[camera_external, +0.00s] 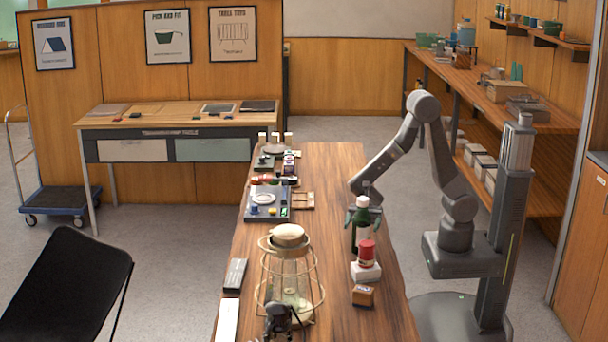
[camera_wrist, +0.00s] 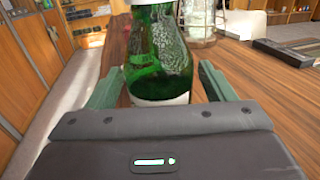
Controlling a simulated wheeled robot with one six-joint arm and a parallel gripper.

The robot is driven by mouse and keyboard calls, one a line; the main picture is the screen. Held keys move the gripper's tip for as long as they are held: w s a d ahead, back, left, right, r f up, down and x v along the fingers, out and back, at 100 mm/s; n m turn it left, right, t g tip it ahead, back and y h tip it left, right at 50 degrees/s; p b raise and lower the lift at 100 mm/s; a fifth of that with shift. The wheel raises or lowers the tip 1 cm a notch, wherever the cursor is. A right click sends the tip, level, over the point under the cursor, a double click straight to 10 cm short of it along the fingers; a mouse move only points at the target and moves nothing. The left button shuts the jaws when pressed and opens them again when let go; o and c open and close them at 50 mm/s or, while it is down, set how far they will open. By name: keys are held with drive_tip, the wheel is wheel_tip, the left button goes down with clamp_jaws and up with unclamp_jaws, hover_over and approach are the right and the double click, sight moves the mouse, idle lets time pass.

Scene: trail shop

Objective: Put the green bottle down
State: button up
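A green bottle (camera_external: 362,232) with a white cap stands upright on the long wooden table, near its right edge. In the wrist view the bottle (camera_wrist: 160,60) fills the space ahead of my gripper, with a pale label low on it. My gripper (camera_external: 362,215) reaches around the bottle, one finger on each side. In the wrist view the fingers of my gripper (camera_wrist: 163,75) look open, with a narrow gap at the right finger. Contact at the left finger is hard to tell. The bottle's base appears to be at table level.
A red-topped jar on a white box (camera_external: 365,271) stands just in front of the bottle, with a small brown box (camera_external: 363,295) nearer. A large glass lantern (camera_external: 290,275) stands to the left. A grey device tray (camera_external: 254,212) lies behind it.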

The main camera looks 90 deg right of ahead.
drive_tip(key=shift+r, duration=0.1)
drive_tip(key=shift+d, duration=0.25)
drive_tip(key=v, duration=1.1)
drive_tip(key=shift+d+p, duration=0.3)
drive_tip(key=shift+p, duration=0.05)
drive_tip(key=shift+s+a, duration=0.15)
drive_tip(key=x, duration=1.2)
drive_tip(key=shift+a+b, duration=0.1)
drive_tip(key=shift+b, duration=0.25)
drive_tip(key=shift+r+p, duration=0.35)
drive_tip(key=shift+r, duration=0.8)
